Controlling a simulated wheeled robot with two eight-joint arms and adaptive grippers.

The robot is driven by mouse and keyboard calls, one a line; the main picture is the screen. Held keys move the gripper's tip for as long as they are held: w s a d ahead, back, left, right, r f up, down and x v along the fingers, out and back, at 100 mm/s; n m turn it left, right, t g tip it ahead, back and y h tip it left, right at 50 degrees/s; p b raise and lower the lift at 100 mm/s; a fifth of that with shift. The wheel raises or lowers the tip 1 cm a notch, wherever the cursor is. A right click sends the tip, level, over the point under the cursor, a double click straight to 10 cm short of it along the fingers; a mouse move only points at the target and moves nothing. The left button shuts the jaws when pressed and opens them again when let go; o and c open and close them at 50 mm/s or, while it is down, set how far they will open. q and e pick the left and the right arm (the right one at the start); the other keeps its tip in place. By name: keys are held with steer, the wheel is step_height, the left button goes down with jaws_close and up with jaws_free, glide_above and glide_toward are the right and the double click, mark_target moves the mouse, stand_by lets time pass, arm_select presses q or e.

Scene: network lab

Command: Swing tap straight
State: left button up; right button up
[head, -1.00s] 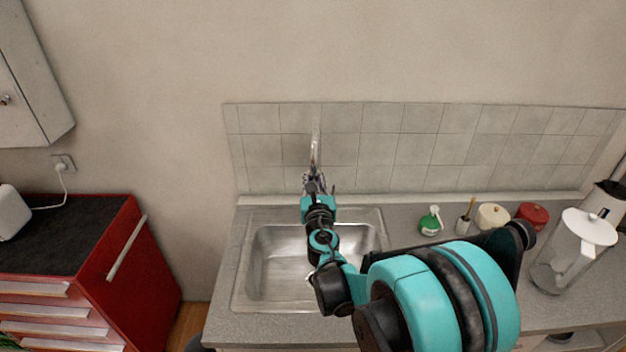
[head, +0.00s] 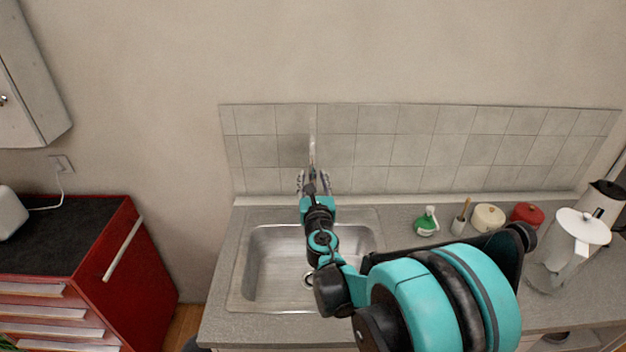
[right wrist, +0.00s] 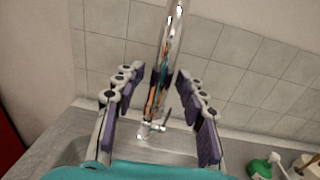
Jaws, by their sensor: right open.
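The chrome tap (head: 313,152) stands at the back edge of the steel sink (head: 262,290), in front of the tiles. Its shiny spout shows large in the right wrist view (right wrist: 170,65), running up between the fingers. My right gripper (head: 313,180) is at the tap, over the back of the sink. In the right wrist view the right gripper (right wrist: 152,88) is open, with purple-padded fingers on both sides of the tap and gaps visible at each side. The tap's base is partly hidden by my gripper and arm in the head view. My left gripper is not in view.
A green soap bottle (head: 427,221), a brush in a holder (head: 461,217), a cream pot (head: 488,217) and a red pot (head: 528,214) stand right of the sink. A clear jug with white lid (head: 582,228) is farther right. A red cabinet (head: 140,260) stands left.

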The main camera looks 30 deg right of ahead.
steer(key=shift+s+a, duration=0.15)
steer(key=shift+s, duration=0.05)
steer(key=v, duration=1.1)
steer(key=shift+s, duration=0.3)
steer(key=shift+f, duration=0.1)
steer(key=s+a+f+m+g+y+b, duration=0.1)
steer(key=s+a+f+m+g+b, duration=0.2)
steer(key=f+m, duration=0.55)
steer(key=s+a+f+m+g+y+b, duration=0.1)
steer(key=s+f+m+g+b, duration=0.25)
steer(key=m, duration=0.85)
steer(key=s+a+f+m+g+y+b, duration=0.2)
steer(key=s+a+f+m+y+b, duration=0.2)
steer(key=a+f+m, duration=0.5)
steer(key=s+a+m+y, duration=0.1)
steer(key=s+a+y, duration=0.1)
steer(key=a, duration=0.1)
steer(key=shift+s+f, duration=0.2)
steer(key=shift+s, duration=0.05)
